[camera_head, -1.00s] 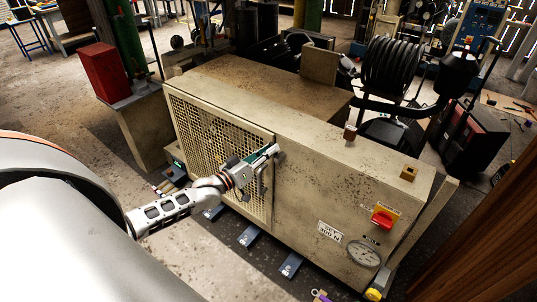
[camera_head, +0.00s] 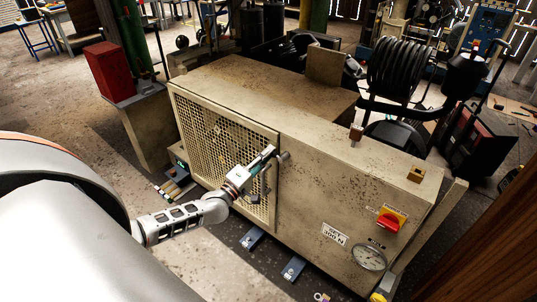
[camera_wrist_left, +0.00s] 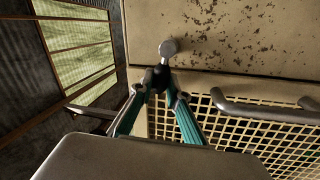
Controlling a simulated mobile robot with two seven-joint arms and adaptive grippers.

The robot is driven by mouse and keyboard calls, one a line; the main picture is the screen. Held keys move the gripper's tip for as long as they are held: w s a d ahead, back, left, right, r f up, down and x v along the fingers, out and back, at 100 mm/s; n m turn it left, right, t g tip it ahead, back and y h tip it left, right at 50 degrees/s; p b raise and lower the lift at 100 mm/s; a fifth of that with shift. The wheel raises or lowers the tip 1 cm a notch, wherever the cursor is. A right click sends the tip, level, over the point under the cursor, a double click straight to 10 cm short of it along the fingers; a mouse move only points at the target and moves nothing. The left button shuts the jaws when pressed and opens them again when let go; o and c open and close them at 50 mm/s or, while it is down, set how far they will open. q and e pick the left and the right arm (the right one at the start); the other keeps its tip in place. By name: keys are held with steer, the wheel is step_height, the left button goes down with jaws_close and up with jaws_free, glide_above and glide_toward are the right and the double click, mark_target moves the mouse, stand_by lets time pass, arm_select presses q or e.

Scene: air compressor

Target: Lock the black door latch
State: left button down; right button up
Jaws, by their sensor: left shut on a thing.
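The black door latch (camera_wrist_left: 158,76) is a small dark piece at the right edge of the mesh door, with a round grey end (camera_wrist_left: 168,48) against the beige panel. In the head view the grey end (camera_head: 284,156) shows just right of my left gripper (camera_head: 268,154). My left gripper, also in the wrist view (camera_wrist_left: 158,84), is shut on the latch, its teal fingers either side of it. The fingers hide most of the latch in the head view. The mesh door (camera_head: 215,135) sits flush in the compressor cabinet's front (camera_head: 310,195). My right gripper is out of view.
A grey door handle (camera_wrist_left: 265,112) stands out from the mesh beside my left gripper. A red-and-yellow switch (camera_head: 391,220) and a round gauge (camera_head: 369,257) are on the cabinet's right front.

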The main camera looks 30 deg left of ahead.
arm_select(q)
steer(key=shift+f+n+y, duration=0.15)
steer(key=shift+f+n, duration=0.05)
steer(key=shift+n, duration=0.45)
steer(key=shift+f+n+y, duration=0.15)
steer(key=shift+f+n, duration=0.05)
steer(key=shift+n, duration=0.45)
steer(key=c, duration=1.9)
jaws_free()
steer(key=shift+f, duration=0.1)
steer(key=shift+s, duration=0.1)
steer(key=v, duration=1.2)
steer(key=shift+d, duration=0.1)
